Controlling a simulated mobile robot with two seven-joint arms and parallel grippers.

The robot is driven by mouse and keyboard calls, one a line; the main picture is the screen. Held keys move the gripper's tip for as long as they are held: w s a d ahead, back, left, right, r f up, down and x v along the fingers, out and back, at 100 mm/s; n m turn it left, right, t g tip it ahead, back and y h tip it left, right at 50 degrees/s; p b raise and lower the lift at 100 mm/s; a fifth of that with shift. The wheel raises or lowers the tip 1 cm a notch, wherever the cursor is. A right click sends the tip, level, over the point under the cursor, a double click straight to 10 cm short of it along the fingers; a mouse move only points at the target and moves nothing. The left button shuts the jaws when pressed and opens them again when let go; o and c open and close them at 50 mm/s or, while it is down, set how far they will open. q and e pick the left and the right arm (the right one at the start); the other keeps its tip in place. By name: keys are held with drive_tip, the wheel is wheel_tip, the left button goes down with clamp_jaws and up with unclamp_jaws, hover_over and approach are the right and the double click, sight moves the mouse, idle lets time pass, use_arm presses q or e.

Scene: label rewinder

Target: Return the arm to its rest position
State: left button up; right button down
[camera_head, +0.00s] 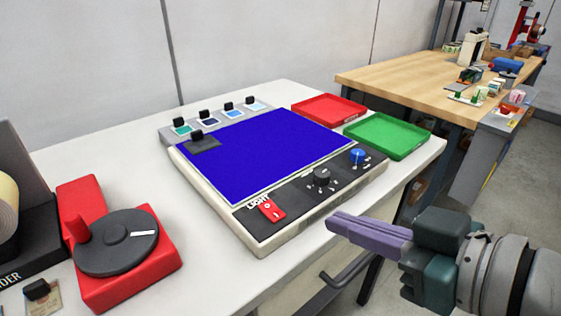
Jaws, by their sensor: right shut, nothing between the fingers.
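My right gripper (350,228) comes in from the lower right with purple fingers, shut and empty. It is in front of the white table's (225,270) front edge, apart from the light box. The light box (262,150) has a lit blue screen, a red switch (271,211), a black knob (321,177) and a blue knob (357,156). My left gripper is not in view.
A red rewinder base (130,285) with a black disc stands at the lower left. A wooden bench (400,82) with several items stands at the back right. Clear floor shows at the right.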

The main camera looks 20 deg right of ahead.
drive_tip(key=shift+s, duration=0.15)
idle(0.4)
drive_tip(key=s+d+r+m+g+h+p, duration=0.1)
drive_tip(key=s+r+g+h+p, duration=0.15)
drive_tip(key=s+g, duration=0.35)
drive_tip(key=s+r+m+g+h+p, duration=0.1)
drive_tip(key=s+g+h+p, duration=0.2)
drive_tip(key=s, duration=0.6)
wheel_tip(320, 180, up, 36)
drive_tip(key=p, duration=3.6)
drive_tip(key=shift+f+y, duration=0.25)
drive_tip(key=shift+y, duration=0.2)
drive_tip(key=shift+w, duration=0.1)
